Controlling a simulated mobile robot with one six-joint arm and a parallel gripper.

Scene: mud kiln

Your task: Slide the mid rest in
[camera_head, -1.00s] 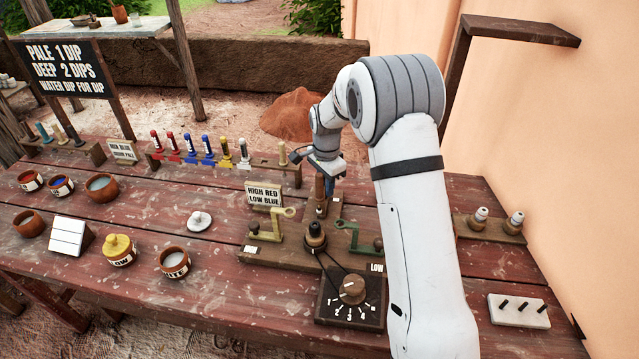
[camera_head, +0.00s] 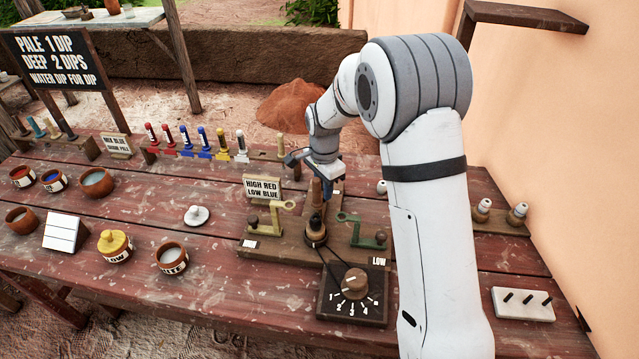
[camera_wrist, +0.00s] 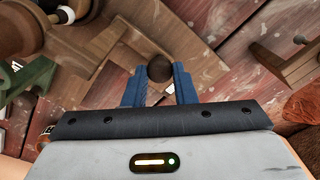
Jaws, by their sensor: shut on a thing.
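My gripper (camera_wrist: 159,84) has two blue fingers shut on the mid rest's dark round knob (camera_wrist: 159,69). In the head view my gripper (camera_head: 327,190) is low over the wooden base (camera_head: 270,252), just behind the dark spindle piece (camera_head: 316,232). The fingers and arm hide most of the mid rest there, so its seating cannot be told. A yellow rest (camera_head: 268,221) stands left of the spindle and a green rest (camera_head: 362,232) right of it. The green rest also shows at the left of the wrist view (camera_wrist: 28,76).
A "HIGH RED LOW BLUE" sign (camera_head: 262,188) stands close left of my gripper. A numbered dial (camera_head: 354,283) is in front. Pots, including a yellow one (camera_head: 114,246), are at left. Several coloured sticks (camera_head: 186,141) stand in a rack behind.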

